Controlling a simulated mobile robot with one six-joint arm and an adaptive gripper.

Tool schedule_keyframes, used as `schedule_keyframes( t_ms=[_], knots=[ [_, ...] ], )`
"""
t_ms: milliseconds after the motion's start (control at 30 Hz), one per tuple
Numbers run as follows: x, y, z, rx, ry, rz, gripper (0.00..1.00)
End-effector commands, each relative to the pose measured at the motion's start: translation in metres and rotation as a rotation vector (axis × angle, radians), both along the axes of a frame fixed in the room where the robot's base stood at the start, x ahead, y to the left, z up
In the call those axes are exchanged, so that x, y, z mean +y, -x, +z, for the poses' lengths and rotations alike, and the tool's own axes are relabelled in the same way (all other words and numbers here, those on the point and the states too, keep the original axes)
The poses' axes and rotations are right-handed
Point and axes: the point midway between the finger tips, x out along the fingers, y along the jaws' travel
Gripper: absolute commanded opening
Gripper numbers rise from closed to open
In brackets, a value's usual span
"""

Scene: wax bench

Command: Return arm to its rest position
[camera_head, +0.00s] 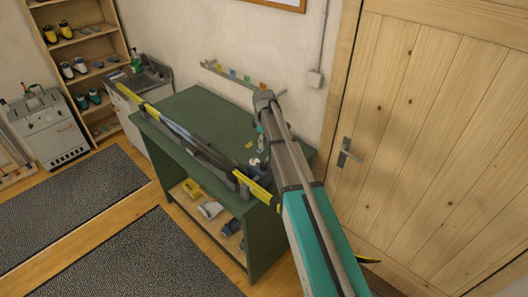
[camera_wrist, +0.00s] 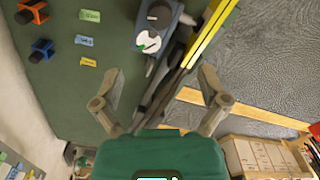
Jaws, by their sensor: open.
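My gripper (camera_wrist: 160,88) is open in the wrist view, with its two fingers spread apart and nothing between them. It is above the edge of the green bench (camera_wrist: 60,85), over the dark and yellow ski (camera_wrist: 198,45). In the head view my arm reaches up from the bottom right across the right end of the bench (camera_head: 205,105). The gripper itself cannot be made out clearly there.
A ski (camera_head: 185,138) lies along the bench. A blue-grey device (camera_wrist: 157,22) with a white dial stands beside it. Small coloured labels (camera_wrist: 87,41) lie on the bench top. A wooden door (camera_head: 435,130) is at right; dark mats (camera_head: 75,205) cover the floor at left.

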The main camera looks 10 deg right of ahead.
Motion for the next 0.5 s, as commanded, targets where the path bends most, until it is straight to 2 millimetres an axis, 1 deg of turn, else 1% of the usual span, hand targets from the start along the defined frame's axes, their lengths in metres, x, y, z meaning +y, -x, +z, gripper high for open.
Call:
schedule_keyframes(
  t_ms=[267, 367, 467, 500],
  knots=[
    [0.0, 0.0, 0.0, 0.0, 0.0, 0.0, 0.93],
    [0.0, 0.007, 0.0, -0.001, 0.0, -0.019, 0.93],
    [0.0, 0.021, 0.0, -0.004, 0.0, -0.065, 0.93],
    [0.0, 0.029, 0.0, -0.007, 0.0, -0.093, 0.93]
  ],
)
